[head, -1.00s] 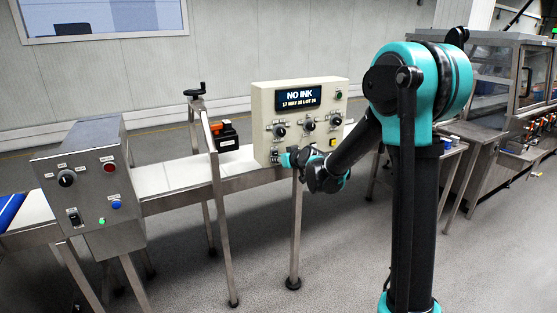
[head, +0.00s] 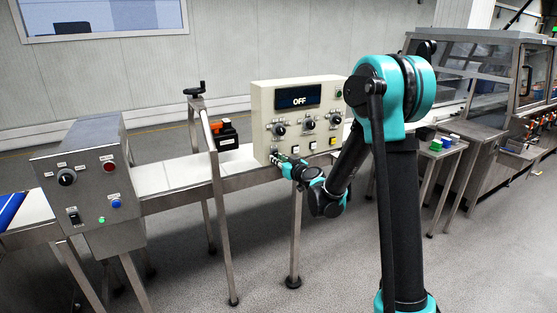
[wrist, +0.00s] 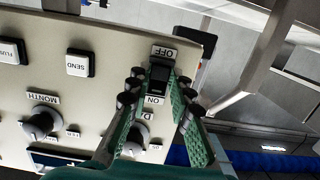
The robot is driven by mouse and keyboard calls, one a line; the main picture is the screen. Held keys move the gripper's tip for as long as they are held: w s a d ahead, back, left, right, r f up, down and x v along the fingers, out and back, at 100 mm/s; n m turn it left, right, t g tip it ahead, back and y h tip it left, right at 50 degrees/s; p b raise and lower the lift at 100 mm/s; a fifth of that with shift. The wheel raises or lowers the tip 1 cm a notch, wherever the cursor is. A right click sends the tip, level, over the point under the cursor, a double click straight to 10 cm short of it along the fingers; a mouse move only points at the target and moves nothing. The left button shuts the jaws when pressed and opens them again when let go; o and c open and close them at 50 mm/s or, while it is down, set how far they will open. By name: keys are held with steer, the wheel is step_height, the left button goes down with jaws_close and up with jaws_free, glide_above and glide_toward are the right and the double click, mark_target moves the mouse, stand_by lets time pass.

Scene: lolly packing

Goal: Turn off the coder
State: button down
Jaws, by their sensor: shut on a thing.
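The coder (head: 262,105) is a cream box with knobs and buttons, standing by the conveyor in the head view. Its display (head: 298,97) reads OFF. My gripper (head: 278,160) is at the lower left corner of the coder's front. In the wrist view, the black rocker switch (wrist: 159,76) sits between the OFF and ON labels. My gripper (wrist: 157,88) has its green-padded fingers on either side of the switch, shut on it. The fingers partly cover the panel around the ON label.
A SEND button (wrist: 78,64) and a MONTH knob (wrist: 38,124) are near the gripper. A steel control box (head: 85,185) stands at left over the conveyor (head: 170,178). A small side table (head: 455,148) stands right of my arm.

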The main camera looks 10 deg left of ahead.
steer(key=shift+f+t+y, duration=0.1)
steer(key=shift+t+y, duration=0.2)
steer(key=shift+t, duration=0.1)
steer(key=c, duration=1.4)
jaws_free()
steer(key=shift+o, duration=0.2)
steer(key=v, duration=1.2)
steer(key=shift+s, duration=0.1)
